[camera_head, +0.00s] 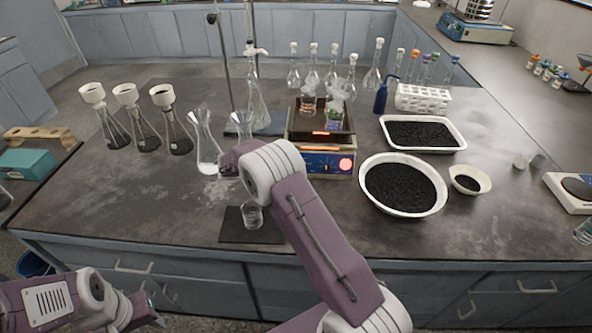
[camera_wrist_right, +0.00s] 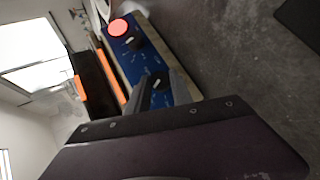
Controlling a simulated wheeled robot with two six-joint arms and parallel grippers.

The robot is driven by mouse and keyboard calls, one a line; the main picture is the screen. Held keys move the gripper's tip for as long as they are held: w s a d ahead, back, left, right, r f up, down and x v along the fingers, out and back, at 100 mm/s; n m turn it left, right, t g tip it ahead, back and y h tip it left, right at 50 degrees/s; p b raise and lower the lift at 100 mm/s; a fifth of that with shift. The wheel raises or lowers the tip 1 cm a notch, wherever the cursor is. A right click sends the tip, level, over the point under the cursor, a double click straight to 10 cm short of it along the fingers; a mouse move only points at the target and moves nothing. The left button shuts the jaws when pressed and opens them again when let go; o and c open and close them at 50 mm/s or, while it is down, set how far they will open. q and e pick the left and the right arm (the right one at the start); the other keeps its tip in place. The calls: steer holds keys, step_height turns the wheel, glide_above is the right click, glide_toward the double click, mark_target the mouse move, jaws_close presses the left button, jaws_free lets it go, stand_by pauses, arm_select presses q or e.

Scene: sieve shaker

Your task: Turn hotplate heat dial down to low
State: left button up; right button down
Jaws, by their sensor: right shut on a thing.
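The hotplate (camera_head: 341,141) stands at the middle of the bench, with a blue front panel and a round red-orange light. In the right wrist view, the blue panel (camera_wrist_right: 128,62) shows the lit red light (camera_wrist_right: 118,27) and a dark knob (camera_wrist_right: 134,44). Closer to me is another dark dial (camera_wrist_right: 157,84) with a white pointer mark. My right gripper (camera_wrist_right: 160,92) is shut on this dial, and its fingers partly cover it. My left gripper (camera_head: 152,308) is open and empty at the lower left, in front of the bench.
Beakers (camera_head: 334,117) stand on the hotplate. Flasks (camera_head: 204,145) stand left of my right wrist. A beaker (camera_head: 252,215) stands on a dark mat (camera_head: 234,232) near the front edge. A bowl of black grains (camera_head: 362,203) is close on the right.

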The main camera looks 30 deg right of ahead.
stand_by(0.4)
steer(key=c, duration=1.1)
jaws_free()
steer(key=shift+c, duration=0.2)
steer(key=shift+a, duration=0.1)
steer(key=v, duration=0.9)
